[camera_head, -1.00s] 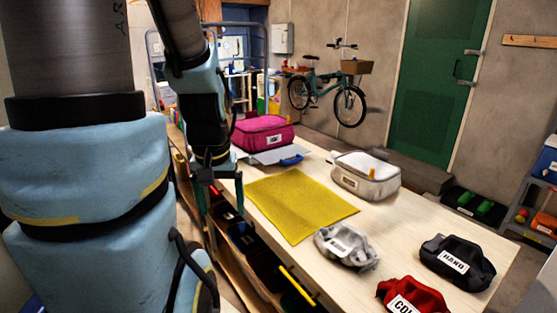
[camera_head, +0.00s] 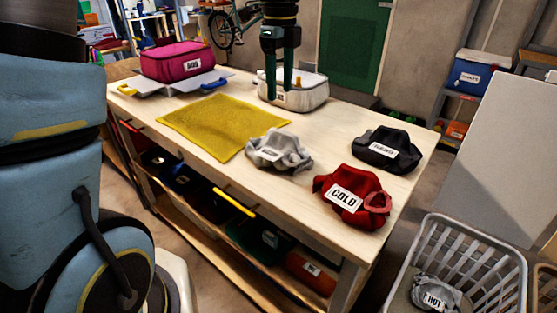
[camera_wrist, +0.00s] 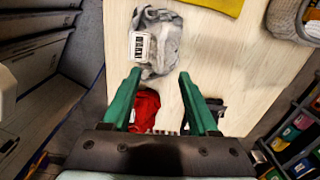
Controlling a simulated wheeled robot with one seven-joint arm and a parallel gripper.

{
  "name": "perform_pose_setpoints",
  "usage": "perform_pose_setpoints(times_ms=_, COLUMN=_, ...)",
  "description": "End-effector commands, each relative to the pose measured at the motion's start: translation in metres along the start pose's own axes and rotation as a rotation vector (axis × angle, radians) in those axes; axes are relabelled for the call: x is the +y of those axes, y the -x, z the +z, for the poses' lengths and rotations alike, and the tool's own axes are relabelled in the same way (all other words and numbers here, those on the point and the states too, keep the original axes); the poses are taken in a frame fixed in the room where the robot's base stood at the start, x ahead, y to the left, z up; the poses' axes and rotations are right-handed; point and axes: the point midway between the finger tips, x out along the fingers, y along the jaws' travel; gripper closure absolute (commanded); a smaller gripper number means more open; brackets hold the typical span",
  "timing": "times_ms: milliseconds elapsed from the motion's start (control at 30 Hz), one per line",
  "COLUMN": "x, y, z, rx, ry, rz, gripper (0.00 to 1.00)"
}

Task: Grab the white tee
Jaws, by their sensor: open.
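A crumpled light grey-white cloth (camera_head: 283,148) with a label, the table cloth nearest to a white tee, lies on the table beside a yellow mat. It also shows in the wrist view (camera_wrist: 160,42), ahead of the fingertips. A second pale cloth (camera_head: 436,294), labelled HOT, lies in the laundry basket; I cannot tell which is the tee. My gripper (camera_head: 280,94) is open and empty, with green fingers pointing down. In the head view it overlaps the white zipped case behind the mat.
On the table (camera_head: 330,128) lie a yellow mat (camera_head: 222,122), a red cloth labelled COLD (camera_head: 345,200) and a black cloth (camera_head: 385,155). A pink case (camera_head: 175,62) and white case (camera_head: 305,98) stand at the back. A slatted basket (camera_head: 490,255) stands at lower right.

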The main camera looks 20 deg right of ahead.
Motion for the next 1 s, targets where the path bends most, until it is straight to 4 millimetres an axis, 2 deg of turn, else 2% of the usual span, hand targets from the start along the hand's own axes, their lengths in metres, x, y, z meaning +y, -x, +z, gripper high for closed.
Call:
perform_pose_setpoints(times_ms=133, x=-0.005, y=-0.007, z=-0.008, rx=0.002, ry=-0.073, rz=0.005, gripper=0.4)
perform_pose_setpoints(times_ms=400, x=-0.005, y=-0.046, z=-0.007, rx=0.002, ry=-0.071, rz=0.005, gripper=0.4)
perform_pose_setpoints(times_ms=633, x=-0.004, y=-0.063, z=-0.006, rx=0.002, ry=-0.069, rz=0.006, gripper=0.4)
perform_pose_setpoints(times_ms=833, x=-0.002, y=-0.092, z=-0.004, rx=0.002, ry=-0.068, rz=0.007, gripper=0.4)
perform_pose_setpoints(times_ms=1000, x=-0.002, y=-0.106, z=-0.004, rx=0.002, ry=-0.068, rz=0.004, gripper=0.4)
